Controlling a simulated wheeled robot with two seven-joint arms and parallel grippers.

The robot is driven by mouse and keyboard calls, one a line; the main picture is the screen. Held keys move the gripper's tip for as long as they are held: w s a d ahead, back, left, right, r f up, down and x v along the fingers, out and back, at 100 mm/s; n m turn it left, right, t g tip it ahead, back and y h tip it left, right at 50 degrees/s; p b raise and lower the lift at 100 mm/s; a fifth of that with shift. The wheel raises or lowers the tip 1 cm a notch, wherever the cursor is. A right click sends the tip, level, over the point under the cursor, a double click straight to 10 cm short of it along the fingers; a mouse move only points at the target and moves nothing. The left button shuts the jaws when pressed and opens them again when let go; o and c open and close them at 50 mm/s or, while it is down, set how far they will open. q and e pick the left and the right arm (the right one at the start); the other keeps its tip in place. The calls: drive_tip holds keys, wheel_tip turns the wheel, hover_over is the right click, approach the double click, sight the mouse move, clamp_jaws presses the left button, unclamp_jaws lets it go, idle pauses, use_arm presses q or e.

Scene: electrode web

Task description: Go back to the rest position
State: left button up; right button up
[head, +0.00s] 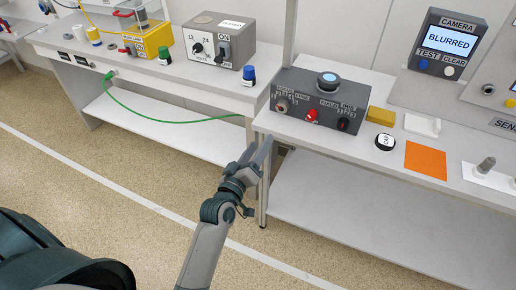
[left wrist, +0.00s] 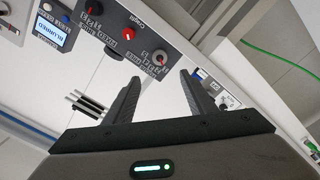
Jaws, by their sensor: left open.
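My left gripper (head: 262,152) is in front of the workbench edge in the head view, near the gap between the two benches. In the left wrist view its two fingers (left wrist: 160,95) are spread apart with nothing between them. The grey control box (head: 320,100) with a red knob and a blue-topped button stands on the right bench, beyond the gripper and apart from it. The box also shows in the left wrist view (left wrist: 140,25). My right gripper is not in view.
The right bench (head: 350,155) holds a yellow block (head: 381,116), a CAP disc (head: 385,142), an orange sheet (head: 426,160) and a camera display reading BLURRED (head: 450,40). The floor in front is clear.

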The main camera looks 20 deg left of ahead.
use_arm(q)
drive_tip(key=shift+s, duration=0.1)
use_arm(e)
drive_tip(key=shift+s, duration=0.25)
